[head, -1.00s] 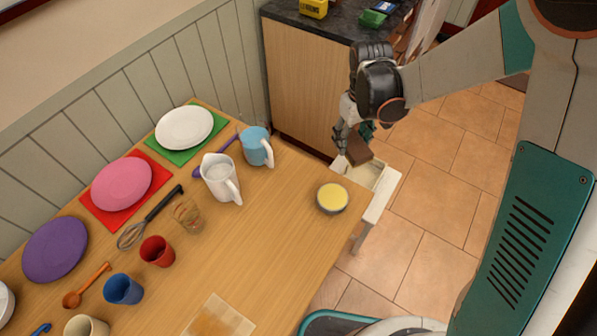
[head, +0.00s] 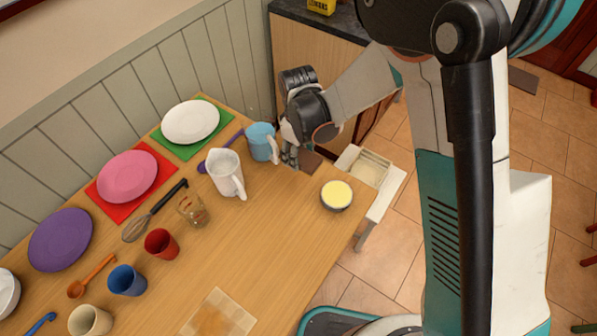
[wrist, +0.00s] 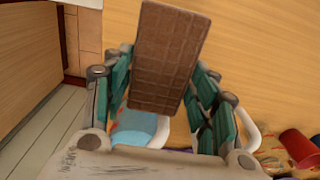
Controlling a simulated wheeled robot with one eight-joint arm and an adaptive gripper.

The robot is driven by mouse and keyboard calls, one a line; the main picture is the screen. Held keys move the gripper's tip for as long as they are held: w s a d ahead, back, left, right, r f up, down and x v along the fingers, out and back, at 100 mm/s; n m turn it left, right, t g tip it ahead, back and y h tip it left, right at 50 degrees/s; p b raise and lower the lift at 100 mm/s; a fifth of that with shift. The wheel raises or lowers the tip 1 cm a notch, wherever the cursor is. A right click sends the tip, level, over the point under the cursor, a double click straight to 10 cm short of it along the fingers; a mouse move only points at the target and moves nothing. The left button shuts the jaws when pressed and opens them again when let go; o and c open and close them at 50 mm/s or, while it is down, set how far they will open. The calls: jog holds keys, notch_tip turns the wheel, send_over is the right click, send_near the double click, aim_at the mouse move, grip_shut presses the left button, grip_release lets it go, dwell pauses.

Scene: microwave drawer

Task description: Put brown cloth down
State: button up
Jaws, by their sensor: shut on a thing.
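The brown cloth (wrist: 166,55) is a flat, stiff-looking rectangle with a grid pattern, held between the fingers of my gripper (wrist: 160,95) in the wrist view. In the head view my gripper (head: 290,160) is over the table's far right corner, just right of the light blue pitcher (head: 262,142). The brown cloth (head: 310,161) shows there beside the fingers, partly hidden by them. I cannot tell whether it touches the table. The blue pitcher also shows below the cloth in the wrist view (wrist: 135,128).
An open drawer (head: 372,171) juts out right of the table. A bowl with yellow contents (head: 336,195) stands near the right edge. A white pitcher (head: 226,172), whisk, cups and plates fill the left side. The wooden table (head: 265,235) has clear room in the middle.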

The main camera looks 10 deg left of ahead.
aim_at(299, 154)
jog(key=shift+f+b, duration=0.95)
jog(key=shift+f, duration=3.4)
jog(key=shift+f, duration=0.2)
jog(key=o, duration=1.1)
jog(key=shift+r, duration=0.1)
notch_tip(299, 154, up, 12)
jog(key=p, duration=0.3)
jog(key=shift+r+p, duration=0.1)
jog(key=shift+p, duration=0.2)
